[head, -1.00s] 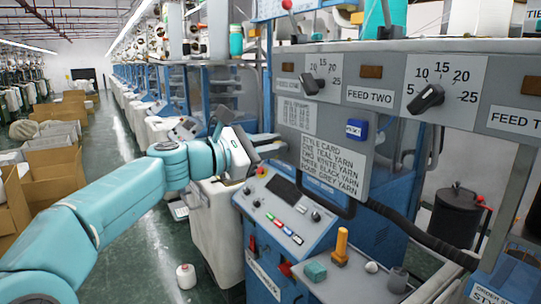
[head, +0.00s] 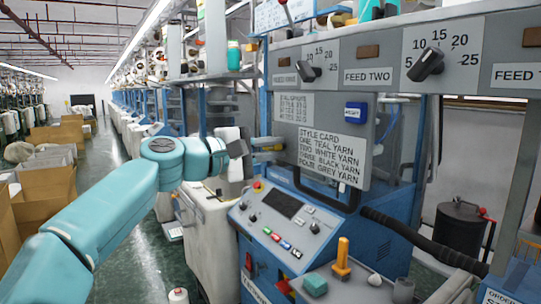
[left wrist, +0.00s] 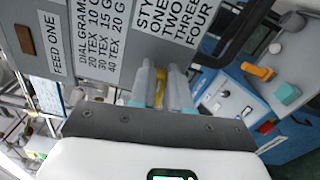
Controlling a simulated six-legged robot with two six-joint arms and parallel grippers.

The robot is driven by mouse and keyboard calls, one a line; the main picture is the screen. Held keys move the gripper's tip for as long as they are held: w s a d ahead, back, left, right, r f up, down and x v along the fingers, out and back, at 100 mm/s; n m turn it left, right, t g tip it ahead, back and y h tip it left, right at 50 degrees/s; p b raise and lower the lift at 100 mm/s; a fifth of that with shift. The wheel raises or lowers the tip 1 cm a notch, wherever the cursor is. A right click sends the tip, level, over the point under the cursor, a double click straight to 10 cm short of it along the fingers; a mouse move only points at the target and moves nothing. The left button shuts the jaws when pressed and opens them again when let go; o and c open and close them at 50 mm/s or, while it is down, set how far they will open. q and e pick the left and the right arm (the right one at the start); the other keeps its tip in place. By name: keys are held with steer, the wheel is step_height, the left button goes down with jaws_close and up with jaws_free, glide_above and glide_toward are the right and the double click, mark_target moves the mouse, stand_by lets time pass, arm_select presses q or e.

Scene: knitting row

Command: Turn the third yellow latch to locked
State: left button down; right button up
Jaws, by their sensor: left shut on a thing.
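My left gripper (head: 266,145) is at the left edge of the grey feed panel (head: 291,151), its fingers pointing right. In the left wrist view, the two pale fingers of the left gripper (left wrist: 160,92) are closed around a narrow yellow latch (left wrist: 159,88) beside the panel's lower edge. Most of the latch is hidden by the fingers, so I cannot tell its turn angle. In the head view a bit of yellow shows at the fingertips. Other yellow latches cannot be made out. My right gripper is in neither view.
Below the panel is a blue-and-grey control console (head: 285,228) with buttons. A shelf in front holds a yellow upright piece (head: 342,258), a teal block (head: 315,286) and a grey cup (head: 403,290). A black hose (head: 420,238) runs at the right.

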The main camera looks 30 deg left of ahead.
arm_select(q)
steer(key=shift+f+m+b, duration=0.2)
steer(key=shift+m+b, duration=0.15)
steer(key=shift+m, duration=0.55)
steer(key=c, duration=1.1)
jaws_free()
steer(key=b+v, duration=0.4)
steer(key=v, duration=1.2)
steer(key=shift+s+a, duration=0.1)
steer(key=shift+s, duration=0.05)
